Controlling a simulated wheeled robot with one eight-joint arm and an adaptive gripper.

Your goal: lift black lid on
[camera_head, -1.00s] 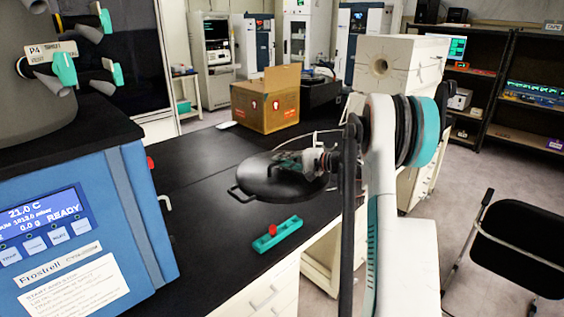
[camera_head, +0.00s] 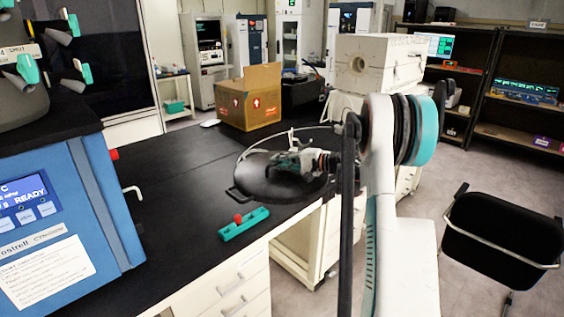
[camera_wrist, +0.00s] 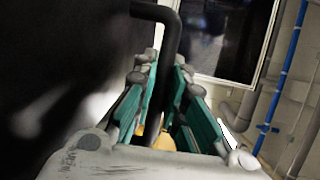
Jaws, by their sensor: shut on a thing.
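The black lid (camera_head: 262,188) is a round dark disc with loop handles at its rim. In the head view it is held up in front of my arm, above the bench's right edge. My gripper (camera_head: 312,160) is at the lid and shut on it. In the wrist view my gripper's teal fingers (camera_wrist: 163,95) close around a black bar handle (camera_wrist: 168,40); the dark lid surface (camera_wrist: 60,70) fills the left side. The blue freeze dryer (camera_head: 100,190) stands at the left, with a dark chamber drum and teal-handled valves (camera_head: 28,68) on top.
A teal block with a red knob (camera_head: 243,224) lies on the black bench (camera_head: 185,185) near its front edge. A cardboard box (camera_head: 250,97) sits farther back. A black chair (camera_head: 505,232) and shelves are at the right. The bench middle is clear.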

